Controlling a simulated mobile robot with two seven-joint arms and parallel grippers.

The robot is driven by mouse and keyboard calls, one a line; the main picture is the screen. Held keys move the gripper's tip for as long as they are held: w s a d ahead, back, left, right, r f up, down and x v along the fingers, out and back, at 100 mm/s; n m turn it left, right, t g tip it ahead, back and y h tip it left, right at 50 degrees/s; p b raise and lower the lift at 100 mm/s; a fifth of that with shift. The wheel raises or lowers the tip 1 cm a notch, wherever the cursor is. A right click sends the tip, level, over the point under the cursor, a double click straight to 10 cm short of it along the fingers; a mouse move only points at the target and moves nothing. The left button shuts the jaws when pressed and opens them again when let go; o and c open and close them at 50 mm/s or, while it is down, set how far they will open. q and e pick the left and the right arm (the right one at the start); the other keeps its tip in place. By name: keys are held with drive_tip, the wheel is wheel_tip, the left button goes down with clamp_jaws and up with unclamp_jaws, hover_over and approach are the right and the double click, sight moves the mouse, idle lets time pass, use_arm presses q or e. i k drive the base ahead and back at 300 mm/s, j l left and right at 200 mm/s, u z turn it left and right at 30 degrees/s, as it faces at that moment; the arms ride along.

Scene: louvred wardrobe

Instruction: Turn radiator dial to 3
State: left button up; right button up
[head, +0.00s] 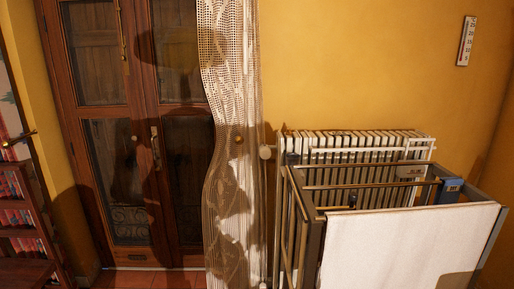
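A white radiator (360,140) stands against the yellow wall at the centre right, its lower part largely hidden behind a drying rack. A small round whitish knob (265,152), which looks like the radiator dial, sticks out at the radiator's upper left end, right beside the lace curtain. Its markings are too small to read, so its setting cannot be told. Neither of my grippers is in view.
A drying rack (294,205) with a white cloth (412,247) stands in front of the radiator. A lace curtain (226,130) hangs left of the knob, before wooden glazed doors (107,130). A bookshelf (22,215) is at far left. A thermometer (466,41) hangs upper right.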

sight(264, 150)
drive_tip(key=i+j, duration=0.8)
drive_tip(key=l+z, duration=0.05)
